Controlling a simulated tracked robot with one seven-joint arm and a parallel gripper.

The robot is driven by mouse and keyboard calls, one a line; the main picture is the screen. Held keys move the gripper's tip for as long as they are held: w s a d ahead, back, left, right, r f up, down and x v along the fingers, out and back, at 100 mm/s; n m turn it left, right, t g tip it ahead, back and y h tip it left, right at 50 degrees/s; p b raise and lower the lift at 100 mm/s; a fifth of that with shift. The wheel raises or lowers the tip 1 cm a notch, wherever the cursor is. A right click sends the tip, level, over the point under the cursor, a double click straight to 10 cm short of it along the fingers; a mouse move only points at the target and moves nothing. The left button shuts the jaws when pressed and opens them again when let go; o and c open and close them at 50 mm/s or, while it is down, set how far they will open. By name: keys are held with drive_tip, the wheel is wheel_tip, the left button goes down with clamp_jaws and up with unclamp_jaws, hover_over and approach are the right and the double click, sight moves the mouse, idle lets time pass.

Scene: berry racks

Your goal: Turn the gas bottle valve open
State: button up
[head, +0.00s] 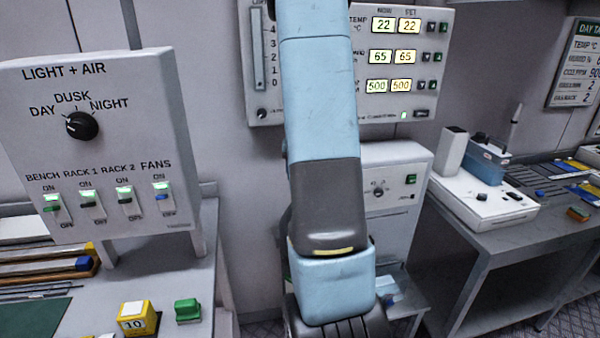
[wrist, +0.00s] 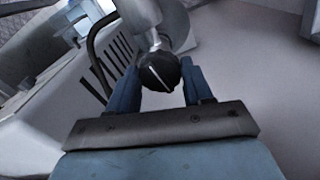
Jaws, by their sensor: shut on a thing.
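The black round valve knob (wrist: 157,73) with a white line across it shows in the middle of the wrist view. It sits at the end of a light grey metal valve body (wrist: 146,22). My gripper (wrist: 163,76) has one blue finger on each side of the knob and is shut on it. The white line runs at a slant. The gas bottle itself cannot be made out for sure. In the head view my arm covers the middle, and the gripper, knob and bottle are not seen.
A dark hose (wrist: 93,40) curves beside the valve, close to a white vented cabinet (wrist: 65,100). In the head view a switch panel (head: 150,140) stands at left, a white unit (head: 405,165) behind my arm, and a bench (head: 500,245) at right.

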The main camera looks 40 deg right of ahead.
drive_tip(key=m, duration=0.5)
drive_tip(key=shift+d+m, duration=0.1)
drive_tip(key=shift+m, duration=0.2)
drive_tip(key=m, duration=0.9)
drive_tip(key=shift+s+d, duration=0.1)
drive_tip(key=m, duration=0.5)
drive_tip(key=shift+f, duration=0.1)
drive_tip(key=o, duration=0.7)
drive_tip(key=shift+s, duration=0.1)
drive_tip(key=shift+c, duration=0.2)
drive_tip(key=o, duration=0.4)
drive_tip(key=shift+c, duration=0.2)
drive_tip(key=shift+w+r, duration=0.2)
